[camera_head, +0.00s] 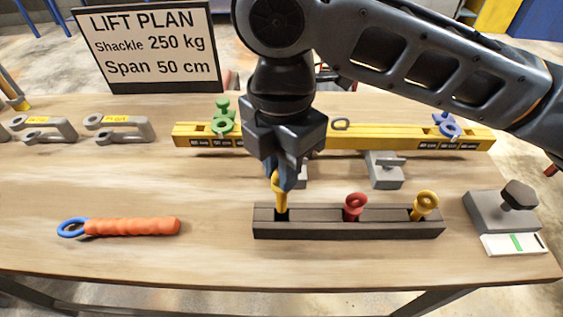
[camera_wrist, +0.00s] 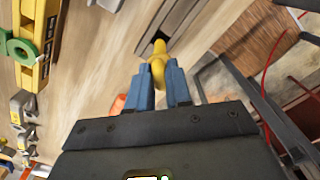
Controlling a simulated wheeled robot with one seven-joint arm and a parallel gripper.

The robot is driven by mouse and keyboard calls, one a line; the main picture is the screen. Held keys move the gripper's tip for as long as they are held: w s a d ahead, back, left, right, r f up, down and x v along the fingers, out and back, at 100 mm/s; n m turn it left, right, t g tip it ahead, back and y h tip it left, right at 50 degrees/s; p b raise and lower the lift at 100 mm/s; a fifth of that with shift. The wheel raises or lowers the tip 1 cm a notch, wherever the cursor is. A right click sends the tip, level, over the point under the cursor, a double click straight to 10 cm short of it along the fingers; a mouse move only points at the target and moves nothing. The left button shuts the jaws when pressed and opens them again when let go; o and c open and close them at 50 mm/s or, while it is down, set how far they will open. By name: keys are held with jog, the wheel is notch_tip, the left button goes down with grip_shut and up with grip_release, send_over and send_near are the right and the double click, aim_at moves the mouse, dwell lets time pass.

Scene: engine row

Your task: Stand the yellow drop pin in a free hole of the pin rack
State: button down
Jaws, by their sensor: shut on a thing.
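My gripper (camera_head: 284,180) is shut on a yellow drop pin (camera_head: 281,200) and holds it roughly upright over the left end of the dark pin rack (camera_head: 345,232). The pin's lower end is at the rack's left hole; I cannot tell how deep it reaches. In the wrist view the blue fingers of my gripper (camera_wrist: 159,85) pinch the yellow pin (camera_wrist: 158,62), with the rack's dark opening just beyond it. A red pin (camera_head: 354,205) stands in the rack's middle, and another yellow ring-topped pin (camera_head: 426,204) leans near its right end.
An orange-handled tool (camera_head: 130,226) lies left, and a grey block with a black knob (camera_head: 502,210) sits right. Grey shackles (camera_head: 118,128) and a lift plan sign (camera_head: 148,50) stand at the back left.

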jog(key=shift+f+b, duration=1.75)
jog(key=shift+f, duration=1.3)
jog(key=c, duration=1)
grip_release()
jog(key=shift+o, duration=0.2)
jog(key=shift+r, duration=0.1)
notch_tip(320, 180, up, 8)
jog(key=shift+f, duration=0.15)
jog(key=shift+s, duration=0.1)
